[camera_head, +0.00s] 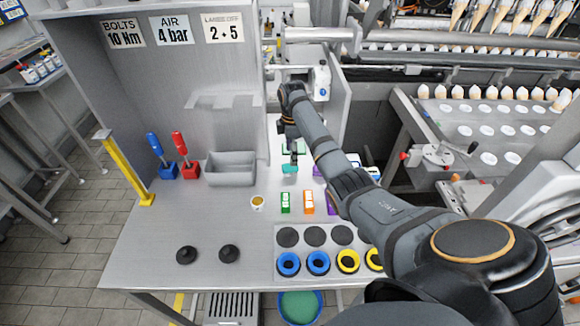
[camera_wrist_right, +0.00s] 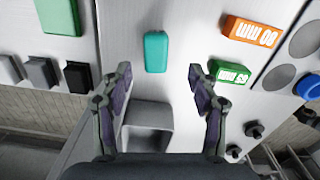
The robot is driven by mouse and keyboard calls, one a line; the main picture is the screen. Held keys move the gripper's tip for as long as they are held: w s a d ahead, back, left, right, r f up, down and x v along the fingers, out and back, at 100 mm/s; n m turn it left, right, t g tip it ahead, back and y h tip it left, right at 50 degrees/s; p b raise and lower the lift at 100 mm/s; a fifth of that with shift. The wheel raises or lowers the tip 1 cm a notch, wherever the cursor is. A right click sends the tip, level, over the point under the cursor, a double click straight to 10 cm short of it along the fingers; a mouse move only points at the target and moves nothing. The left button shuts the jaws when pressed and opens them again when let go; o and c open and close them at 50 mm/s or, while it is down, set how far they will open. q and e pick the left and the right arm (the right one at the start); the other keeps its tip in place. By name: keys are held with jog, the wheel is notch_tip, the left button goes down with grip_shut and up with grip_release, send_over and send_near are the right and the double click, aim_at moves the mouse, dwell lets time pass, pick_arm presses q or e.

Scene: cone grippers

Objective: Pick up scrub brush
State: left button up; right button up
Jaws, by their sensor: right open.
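A small teal block (camera_wrist_right: 155,52), which looks like the scrub brush, lies on the grey bench ahead of my right gripper in the right wrist view. Its bristles cannot be made out. In the head view the teal block (camera_head: 289,169) sits just below the end of my right arm. My right gripper (camera_wrist_right: 160,72) is open and empty, with its fingers spread wide. The block lies beyond the fingertips, roughly between their lines and a little nearer the left finger. In the head view the gripper (camera_head: 293,152) is small and partly hidden by its own wrist. My left gripper is not in view.
A green labelled block (camera_head: 285,202) and an orange one (camera_head: 308,202) stand close in front. A grey bin (camera_head: 231,170), blue and red tool holders (camera_head: 190,169) and a small cup (camera_head: 257,203) are to the left. Blue and yellow rings (camera_head: 318,263) line the front edge.

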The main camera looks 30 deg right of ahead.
aim_at(290, 170)
jog(key=shift+w+d+f, duration=0.1)
jog(key=shift+f, duration=0.25)
jog(key=f, duration=0.1)
jog(key=f+p, duration=0.1)
jog(key=f, duration=0.2)
jog(key=shift+w+a+f+p, duration=0.25)
jog(key=shift+f+p, duration=0.05)
jog(key=shift+f, duration=0.4)
jog(key=shift+d, duration=0.1)
jog(key=shift+c, duration=0.7)
jog(key=c, duration=1.1)
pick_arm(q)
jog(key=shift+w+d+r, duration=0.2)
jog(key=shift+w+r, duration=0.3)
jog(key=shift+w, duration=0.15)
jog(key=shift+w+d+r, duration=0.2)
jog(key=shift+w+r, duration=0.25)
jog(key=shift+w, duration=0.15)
